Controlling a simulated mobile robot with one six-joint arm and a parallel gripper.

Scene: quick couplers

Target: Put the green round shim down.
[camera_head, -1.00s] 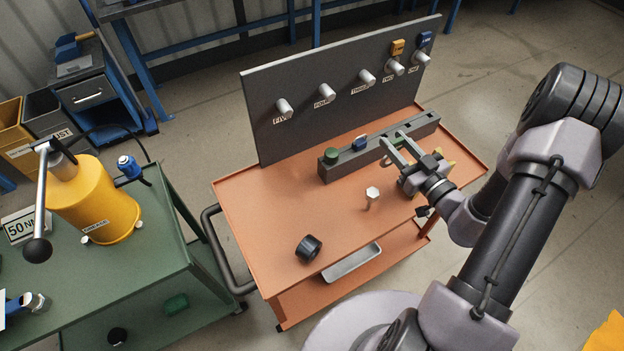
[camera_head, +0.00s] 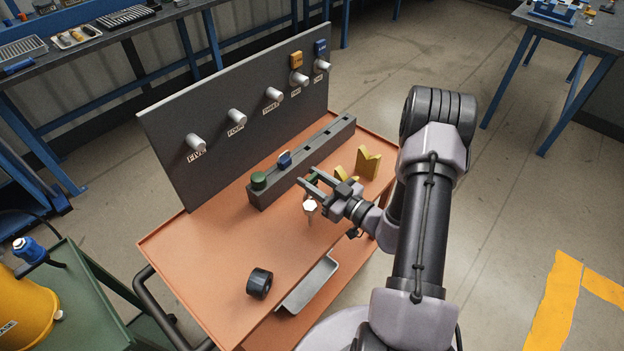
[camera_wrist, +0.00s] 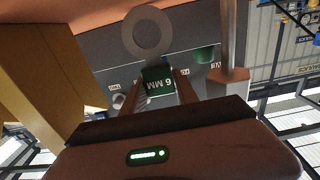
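The green round shim shows in the wrist view as a grey ring (camera_wrist: 150,32) with a green "6 MM" tab (camera_wrist: 159,80). My gripper (camera_wrist: 158,88) is shut on the tab, one finger on each side, with the ring beyond the fingertips. In the head view my gripper (camera_head: 310,179) is over the orange cart top, beside the grey slotted rail (camera_head: 325,140) and behind a pale hex-topped post (camera_head: 310,207). Only a little green of the shim (camera_head: 313,178) shows there. I cannot tell whether the shim touches anything.
The dark board (camera_head: 225,160) carries pegs; orange (camera_head: 296,59) and blue (camera_head: 320,47) tags hang at its right. The rail holds a green cylinder (camera_head: 258,180) and a blue piece (camera_head: 284,159). Yellow V-blocks (camera_head: 367,163) stand right. A black cylinder (camera_head: 260,282) lies in front; cart front-left is clear.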

